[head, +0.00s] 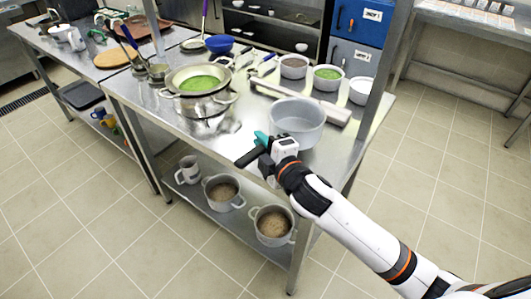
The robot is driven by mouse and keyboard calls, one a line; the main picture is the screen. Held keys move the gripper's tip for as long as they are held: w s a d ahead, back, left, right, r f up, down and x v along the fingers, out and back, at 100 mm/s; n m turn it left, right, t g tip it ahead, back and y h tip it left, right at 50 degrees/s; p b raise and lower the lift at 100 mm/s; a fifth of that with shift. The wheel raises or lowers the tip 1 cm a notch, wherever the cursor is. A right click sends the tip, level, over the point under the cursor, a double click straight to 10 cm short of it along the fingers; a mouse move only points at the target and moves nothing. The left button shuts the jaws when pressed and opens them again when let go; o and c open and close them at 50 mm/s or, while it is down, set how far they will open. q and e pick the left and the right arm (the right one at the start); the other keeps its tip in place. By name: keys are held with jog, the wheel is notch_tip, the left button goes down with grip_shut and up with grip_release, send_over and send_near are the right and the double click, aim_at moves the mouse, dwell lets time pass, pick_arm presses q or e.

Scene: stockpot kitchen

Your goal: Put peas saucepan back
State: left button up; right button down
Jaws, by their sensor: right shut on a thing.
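A grey saucepan (297,124) is at the front right of the steel table, upright, and its inside looks empty. A dark handle (246,158) points from its side toward the front left. My right gripper (263,139), with teal fingertips, is shut on this handle; the grip itself is partly hidden by the gripper body. I cannot tell whether the saucepan's base touches the table. A large pot (207,105) with a sieve-like bowl of green content (200,83) stands to the left. My left gripper is not in view.
A pale board (335,113) lies behind the saucepan. Small containers (327,77) stand at the back right, one with green content. A blue bowl (219,43) is at the back. Pots (272,226) and a mug sit on the lower shelf. Bare tabletop (243,110) lies between the large pot and the saucepan.

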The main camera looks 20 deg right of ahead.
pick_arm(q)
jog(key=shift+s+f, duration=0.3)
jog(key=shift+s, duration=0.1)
pick_arm(e)
jog(key=shift+f, duration=1.7)
pick_arm(q)
jog(key=shift+b, duration=0.3)
pick_arm(e)
jog(key=shift+f, duration=0.15)
jog(key=c, duration=1.4)
grip_release()
jog(key=shift+c, duration=0.2)
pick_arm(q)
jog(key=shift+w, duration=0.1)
pick_arm(e)
jog(key=shift+s, duration=0.35)
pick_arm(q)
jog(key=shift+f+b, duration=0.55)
pick_arm(e)
jog(key=v, duration=1.1)
jog(key=shift+s, duration=0.25)
jog(key=shift+d, duration=0.1)
